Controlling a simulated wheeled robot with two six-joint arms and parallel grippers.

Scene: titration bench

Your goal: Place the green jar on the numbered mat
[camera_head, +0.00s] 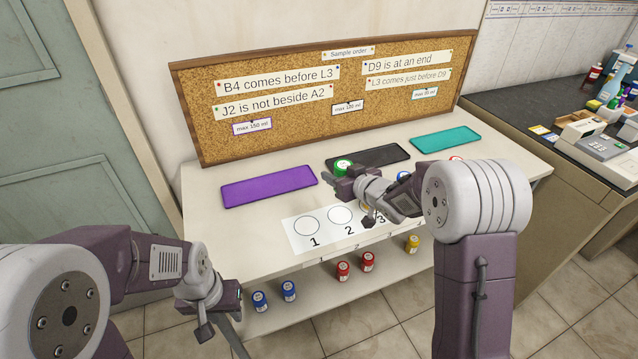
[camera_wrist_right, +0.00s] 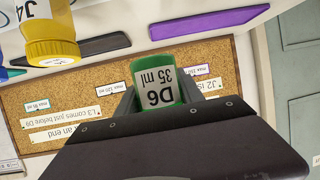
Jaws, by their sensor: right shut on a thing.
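The green jar (camera_wrist_right: 158,86), labelled D6 35 ml, is held between the fingers of my right gripper (camera_wrist_right: 158,98), which is shut on it. The numbered mat (camera_head: 296,233) is white with circles; 1 and 2 show clear and empty, 3 is partly covered by my right arm, and the part further right is hidden. My left gripper (camera_head: 222,318) hangs low at the front left, away from the jar; its fingers are unclear.
Purple (camera_head: 269,186), black (camera_head: 380,156) and teal (camera_head: 445,139) mats lie along the table (camera_head: 210,235). A corkboard (camera_head: 320,95) with notes stands behind. A yellow jar (camera_wrist_right: 52,40) labelled J4 shows in the wrist view. Several jars, blue (camera_head: 289,290), red (camera_head: 342,271) and yellow (camera_head: 412,244), stand on the lower shelf.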

